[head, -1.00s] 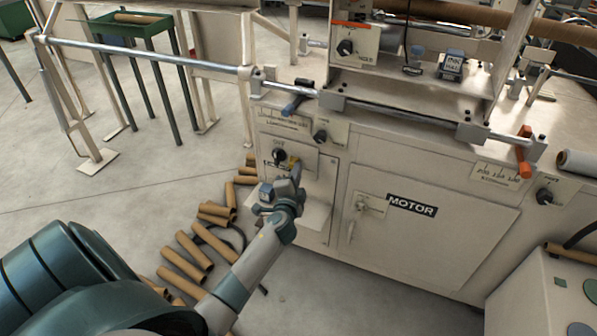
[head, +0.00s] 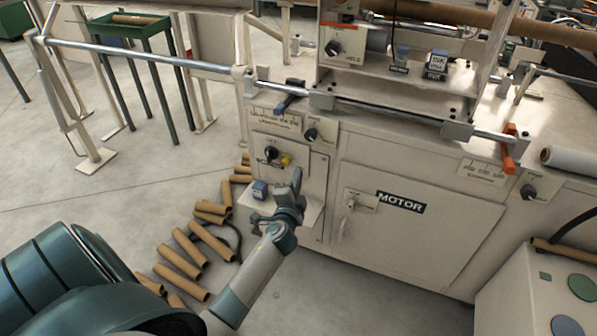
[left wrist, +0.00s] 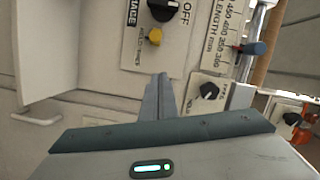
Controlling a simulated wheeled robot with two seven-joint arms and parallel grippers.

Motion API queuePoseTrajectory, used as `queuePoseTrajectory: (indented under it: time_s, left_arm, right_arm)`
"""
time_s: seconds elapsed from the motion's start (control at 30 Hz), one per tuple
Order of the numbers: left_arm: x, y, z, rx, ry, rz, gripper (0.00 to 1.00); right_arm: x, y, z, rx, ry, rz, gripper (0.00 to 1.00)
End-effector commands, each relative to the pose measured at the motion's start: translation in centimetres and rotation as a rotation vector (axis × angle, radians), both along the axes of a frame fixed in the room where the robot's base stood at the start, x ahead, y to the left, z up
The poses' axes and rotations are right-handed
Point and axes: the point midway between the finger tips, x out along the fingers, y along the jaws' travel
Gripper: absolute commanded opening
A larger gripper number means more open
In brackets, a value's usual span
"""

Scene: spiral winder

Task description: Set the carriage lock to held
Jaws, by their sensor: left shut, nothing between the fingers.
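A small yellow knob (head: 286,160) sits beside a black rotary knob (head: 270,153) on the left control panel of the cream cabinet. In the left wrist view the yellow knob (left wrist: 155,36) is below the black knob (left wrist: 163,10), which has "OFF" near it. Lettering ending in "AGE" runs along this plate; which knob is the carriage lock I cannot tell for sure. My left gripper (head: 296,178) is shut and empty, just below and right of the yellow knob and apart from it. Its closed fingers (left wrist: 161,82) point toward the panel. My right gripper is not in view.
Another black knob (head: 311,134) is up and right. The motor door (head: 410,245) is to the right. Cardboard tubes (head: 180,262) lie on the floor at left.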

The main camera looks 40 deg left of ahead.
Motion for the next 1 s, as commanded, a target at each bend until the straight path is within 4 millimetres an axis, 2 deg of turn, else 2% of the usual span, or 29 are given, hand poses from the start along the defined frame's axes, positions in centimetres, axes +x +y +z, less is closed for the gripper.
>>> queuePoseTrajectory:
  time_s: [0.2, 0.33, 0.5, 1.0]
  left_arm:
    - [-3.2, -1.6, 0.2, -0.002, 0.002, 0.0, 0.0]
    - [-4.4, -2.2, 0.3, -0.001, 0.001, 0.001, 0.0]
    - [-4.9, -2.5, 0.4, -0.001, 0.0, 0.0, 0.0]
    - [-4.9, -2.5, 0.4, 0.0, 0.0, 0.0, 0.0]
  right_arm:
    - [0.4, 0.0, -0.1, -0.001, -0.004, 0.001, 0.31]
    - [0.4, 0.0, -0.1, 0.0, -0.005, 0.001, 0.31]
    - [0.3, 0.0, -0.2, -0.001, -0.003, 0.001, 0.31]
    - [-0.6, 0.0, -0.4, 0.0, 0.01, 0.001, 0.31]
